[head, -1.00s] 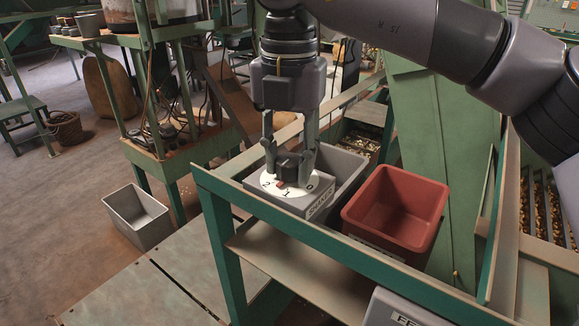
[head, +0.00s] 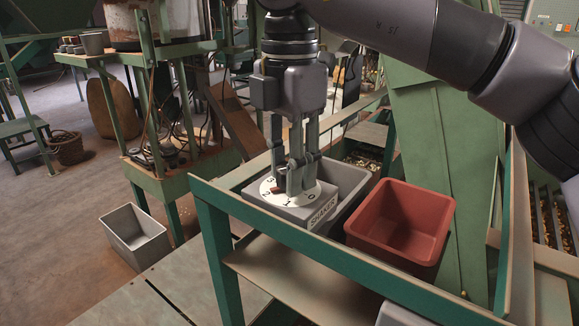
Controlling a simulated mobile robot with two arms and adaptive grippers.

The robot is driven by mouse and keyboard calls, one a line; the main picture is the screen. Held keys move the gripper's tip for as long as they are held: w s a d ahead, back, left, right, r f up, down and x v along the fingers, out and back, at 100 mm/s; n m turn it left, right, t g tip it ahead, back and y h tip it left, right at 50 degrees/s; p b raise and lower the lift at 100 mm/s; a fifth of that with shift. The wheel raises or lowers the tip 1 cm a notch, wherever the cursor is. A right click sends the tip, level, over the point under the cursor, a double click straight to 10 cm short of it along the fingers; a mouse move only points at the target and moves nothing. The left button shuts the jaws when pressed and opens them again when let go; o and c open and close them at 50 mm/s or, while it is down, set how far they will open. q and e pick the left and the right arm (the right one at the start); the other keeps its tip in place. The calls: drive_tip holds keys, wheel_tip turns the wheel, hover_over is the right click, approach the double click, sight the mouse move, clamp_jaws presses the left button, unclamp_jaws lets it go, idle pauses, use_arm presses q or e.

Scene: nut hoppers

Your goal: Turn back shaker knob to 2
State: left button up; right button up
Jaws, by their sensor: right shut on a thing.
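The shaker box (head: 318,210), labelled SHAKER, sits on the green frame with a round white dial (head: 299,201) on top. The dial's printed numbers 0, 1 and 2 show along its near edge, with another mark farther left. My right gripper (head: 294,177) points straight down over the dial, shut on the shaker knob, whose body is mostly hidden by the fingers. The knob's small red pointer (head: 278,189) shows at the left of the fingers, on the side of the 2. Whether it lines up exactly with the 2 is hard to tell. My left gripper is not in view.
A grey bin (head: 345,184) stands just behind the shaker box, and a red bin (head: 402,222) stands to its right. The green rail (head: 310,248) runs in front. A grey bin (head: 135,236) is on the floor at left.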

drive_tip(key=shift+r, duration=0.1)
drive_tip(key=o, duration=1.1)
drive_tip(key=shift+o, duration=0.2)
wheel_tip(320, 180, up, 12)
idle(0.5)
